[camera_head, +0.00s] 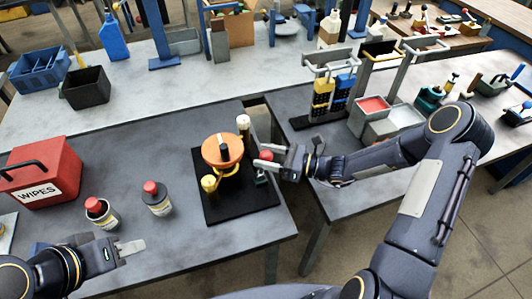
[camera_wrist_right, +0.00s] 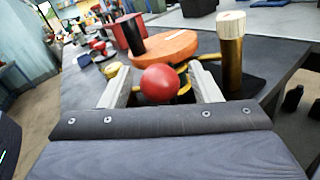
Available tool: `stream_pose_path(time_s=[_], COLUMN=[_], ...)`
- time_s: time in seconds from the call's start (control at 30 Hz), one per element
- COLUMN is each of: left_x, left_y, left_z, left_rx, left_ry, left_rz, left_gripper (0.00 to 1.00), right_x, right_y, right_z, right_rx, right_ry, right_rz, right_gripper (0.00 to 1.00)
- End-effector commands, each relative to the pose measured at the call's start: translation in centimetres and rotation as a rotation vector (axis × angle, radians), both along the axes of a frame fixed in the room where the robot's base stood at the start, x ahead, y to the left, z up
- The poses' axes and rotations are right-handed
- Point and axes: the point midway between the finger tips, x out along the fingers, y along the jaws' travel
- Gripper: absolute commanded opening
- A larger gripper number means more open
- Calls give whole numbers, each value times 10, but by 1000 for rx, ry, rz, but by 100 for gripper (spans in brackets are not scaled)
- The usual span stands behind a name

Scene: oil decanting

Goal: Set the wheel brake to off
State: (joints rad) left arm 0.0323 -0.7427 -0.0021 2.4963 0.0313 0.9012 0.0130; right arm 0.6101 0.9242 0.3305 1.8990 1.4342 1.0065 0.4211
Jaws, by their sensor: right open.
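An orange hand wheel (camera_head: 222,149) with a black knob stands on a black base plate (camera_head: 240,207) in the head view. A red ball knob (camera_head: 266,155), which looks like the brake lever's handle, is at the wheel's right side. My right gripper (camera_head: 263,157) is at this knob. In the right wrist view the red ball (camera_wrist_right: 161,82) lies between the two parted fingers of the gripper (camera_wrist_right: 163,86), with the orange wheel (camera_wrist_right: 165,47) behind it. I cannot tell whether either finger touches the ball. My left gripper (camera_head: 128,247) is low at the left, away from the wheel.
A brass post with a pale cap (camera_head: 243,125) and a yellow knob (camera_head: 209,183) flank the wheel. Two red-capped bottles (camera_head: 157,198) and a red wipes box (camera_head: 40,172) stand to the left. A rack with yellow and blue holders (camera_head: 322,98) stands at the back right.

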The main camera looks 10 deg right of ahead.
Motion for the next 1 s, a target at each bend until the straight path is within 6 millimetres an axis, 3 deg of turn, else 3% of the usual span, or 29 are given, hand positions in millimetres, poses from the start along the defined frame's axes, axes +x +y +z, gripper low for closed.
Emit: stream_pose_path(time_s=[0.3,0.73,1.0], left_x=[0,0,0], left_y=[0,0,0], left_z=[1,1,-2], left_rx=[0,0,0], left_ry=[0,0,0], left_rz=[0,0,0], left_gripper=[36,36,36], right_x=[2,2,2], right_y=[4,4,2], right_z=[0,0,-2], right_rx=[-1,-1,15], right_ry=[0,0,1], right_rz=[0,0,-1], right_gripper=[57,2,0])
